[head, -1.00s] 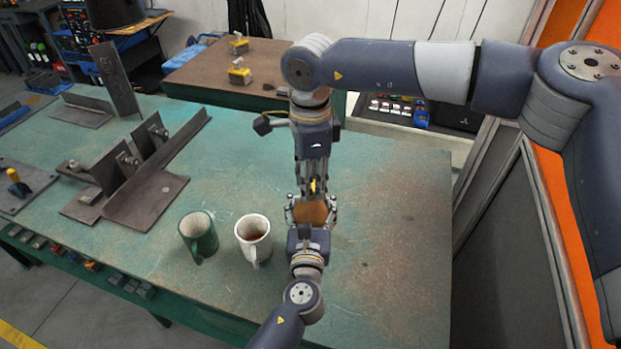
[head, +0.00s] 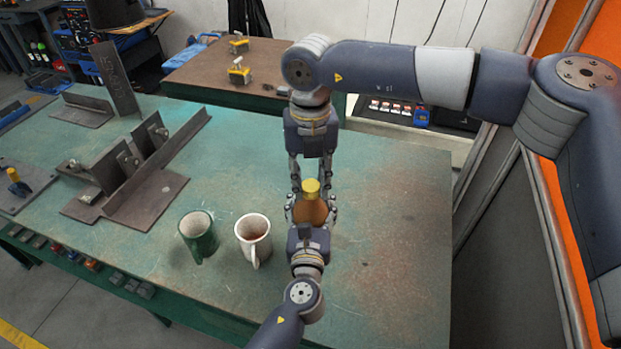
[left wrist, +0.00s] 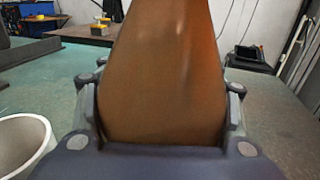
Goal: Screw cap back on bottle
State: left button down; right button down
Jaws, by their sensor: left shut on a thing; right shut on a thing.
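The brown bottle (head: 310,212) stands upright over the green table, and it fills the middle of the left wrist view (left wrist: 165,80). My left gripper (head: 310,213) is shut on its body, one finger on each side. The yellow cap (head: 311,187) sits at the top of the bottle. My right gripper (head: 311,184) comes from above and behind, with its fingers on the left and right of the cap, shut on it. The thread and the cap's lower edge are too small to judge.
A white mug (head: 253,230) and a green mug (head: 199,238) stand left of the bottle. Dark steel welding pieces (head: 145,195) lie farther left. The table's right part is clear. A brown-topped table (head: 215,68) stands behind.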

jog(key=c, duration=1.2)
grip_release()
jog(key=shift+o, duration=0.2)
jog(key=shift+r, duration=0.1)
notch_tip(320, 180, up, 12)
pick_arm(q)
jog(key=shift+c, duration=1.9)
grip_release()
jog(key=shift+s, duration=0.1)
